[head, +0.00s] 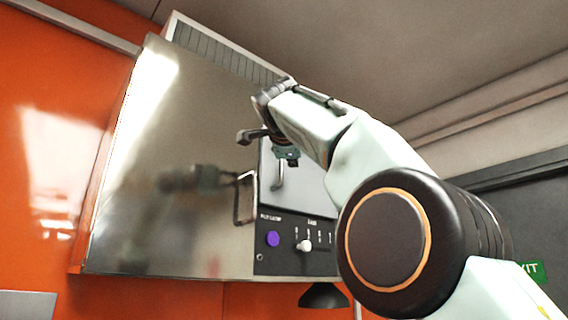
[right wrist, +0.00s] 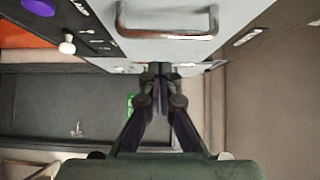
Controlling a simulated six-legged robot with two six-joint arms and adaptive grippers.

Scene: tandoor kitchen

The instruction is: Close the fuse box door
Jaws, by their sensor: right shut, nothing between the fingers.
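A stainless steel box hangs on the orange wall in the head view. Its large shiny front panel (head: 165,170) carries a metal handle (head: 245,197) at its right side. Right of it is a paler panel with its own handle (head: 278,175); a handle also shows close at the top of the right wrist view (right wrist: 167,30). I cannot tell which panel is the fuse box door or how far it stands open. My right gripper (head: 246,137) is shut and empty in front of the box, above the handles; its fingers meet in the wrist view (right wrist: 160,72). My left gripper is out of view.
A black control strip (head: 295,260) with a purple button (head: 272,239) and a white knob (head: 304,245) lies below the pale panel. A dark lamp-like shape (head: 323,296) hangs underneath. A dark door area with a green exit sign (head: 532,270) is at the right.

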